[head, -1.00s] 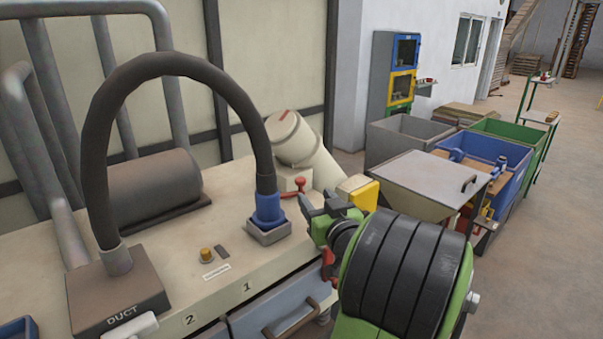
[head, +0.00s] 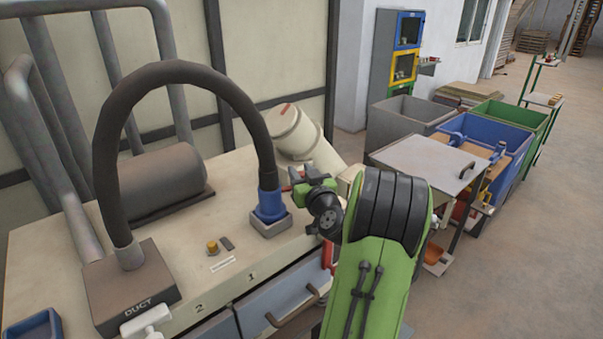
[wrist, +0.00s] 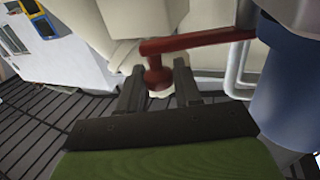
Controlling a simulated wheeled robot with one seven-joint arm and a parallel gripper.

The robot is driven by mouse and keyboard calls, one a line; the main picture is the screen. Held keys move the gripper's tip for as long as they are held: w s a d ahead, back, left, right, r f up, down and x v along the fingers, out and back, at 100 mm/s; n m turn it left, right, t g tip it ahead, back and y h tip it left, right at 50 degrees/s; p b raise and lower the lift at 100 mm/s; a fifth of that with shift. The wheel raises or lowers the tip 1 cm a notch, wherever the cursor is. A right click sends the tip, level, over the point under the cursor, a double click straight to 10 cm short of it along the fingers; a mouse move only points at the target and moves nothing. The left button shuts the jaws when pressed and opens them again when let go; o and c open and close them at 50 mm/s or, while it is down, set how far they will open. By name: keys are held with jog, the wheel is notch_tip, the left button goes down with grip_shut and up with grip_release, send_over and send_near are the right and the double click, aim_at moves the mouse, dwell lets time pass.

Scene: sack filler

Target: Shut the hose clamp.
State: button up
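A black hose (head: 190,75) arches from the DUCT box to a blue cuff (head: 270,205) seated upright in a square grey socket (head: 270,226). The cuff fills the right side of the wrist view (wrist: 290,95). A red lever (wrist: 200,41) with a knob (wrist: 157,77) at its end lies level beside the cuff; I take it as the clamp's handle. In the head view my gripper (head: 298,183) mostly hides it. My gripper also shows in the wrist view (wrist: 158,88). It is open, with the red knob between or just beyond its fingertips; contact cannot be told.
A cream pipe (head: 300,135) rises behind my gripper. The DUCT box (head: 130,285) and a small brass knob (head: 212,246) are on the bench top to the left.

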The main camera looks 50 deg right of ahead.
grip_shut()
jog(key=shift+a+h, duration=0.2)
jog(key=shift+h, duration=0.1)
jog(key=shift+s+a+m+g+h, duration=0.1)
jog(key=shift+s+m+g+h, duration=0.3)
jog(key=shift+m+g+h, duration=0.35)
jog(key=o, duration=0.7)
grip_release()
